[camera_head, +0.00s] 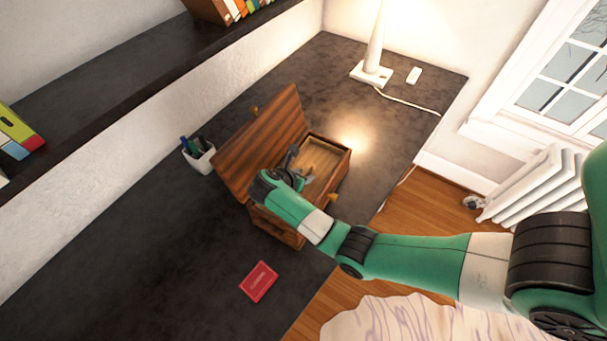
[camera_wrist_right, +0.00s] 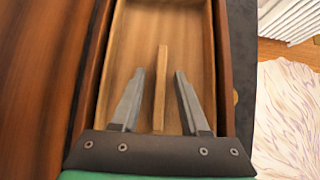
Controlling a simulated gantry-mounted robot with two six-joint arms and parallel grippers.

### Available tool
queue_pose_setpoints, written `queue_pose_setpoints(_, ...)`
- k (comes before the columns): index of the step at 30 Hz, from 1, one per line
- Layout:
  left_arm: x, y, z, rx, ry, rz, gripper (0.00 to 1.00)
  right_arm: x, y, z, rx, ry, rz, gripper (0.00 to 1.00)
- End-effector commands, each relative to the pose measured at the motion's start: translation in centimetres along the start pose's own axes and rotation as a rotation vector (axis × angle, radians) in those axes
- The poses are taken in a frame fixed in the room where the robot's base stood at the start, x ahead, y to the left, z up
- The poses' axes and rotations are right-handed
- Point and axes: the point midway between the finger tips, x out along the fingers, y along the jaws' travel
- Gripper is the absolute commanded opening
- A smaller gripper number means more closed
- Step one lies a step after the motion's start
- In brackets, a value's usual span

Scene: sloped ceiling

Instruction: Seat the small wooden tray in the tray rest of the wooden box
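The wooden box (camera_head: 343,172) stands on the dark desk with its lid (camera_head: 262,142) open to the left. The small wooden tray (camera_head: 322,155), pale and shallow, lies within the box's walls; how firmly it sits I cannot tell. In the right wrist view the tray (camera_wrist_right: 190,30) has a thin upright strip (camera_wrist_right: 161,85) along its middle. My right gripper (camera_wrist_right: 160,72) is open, one finger on each side of this strip, with gaps between. In the head view the gripper (camera_head: 305,172) is over the box, and my arm hides its near part. My left gripper is not in view.
A white pen cup (camera_head: 199,158) stands left of the lid. A red box or booklet (camera_head: 259,281) lies on the desk (camera_head: 150,250) in front. A white lamp (camera_head: 372,70) and its cord are at the back. The desk's right edge runs close to the box.

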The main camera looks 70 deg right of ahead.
Motion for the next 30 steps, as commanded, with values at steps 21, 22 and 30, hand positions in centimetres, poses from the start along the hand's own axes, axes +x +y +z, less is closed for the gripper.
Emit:
queue_pose_setpoints(21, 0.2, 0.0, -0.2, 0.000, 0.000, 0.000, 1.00, -10.2, 0.1, 0.1, 0.000, 0.000, 0.006, 0.45)
queue_pose_setpoints(22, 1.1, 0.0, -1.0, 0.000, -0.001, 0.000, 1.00, -11.1, 0.1, 0.7, -0.003, 0.000, 0.002, 0.45)
queue_pose_setpoints(30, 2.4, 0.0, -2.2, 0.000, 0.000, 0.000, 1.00, -12.3, 0.0, 0.3, -0.002, -0.001, 0.000, 0.45)
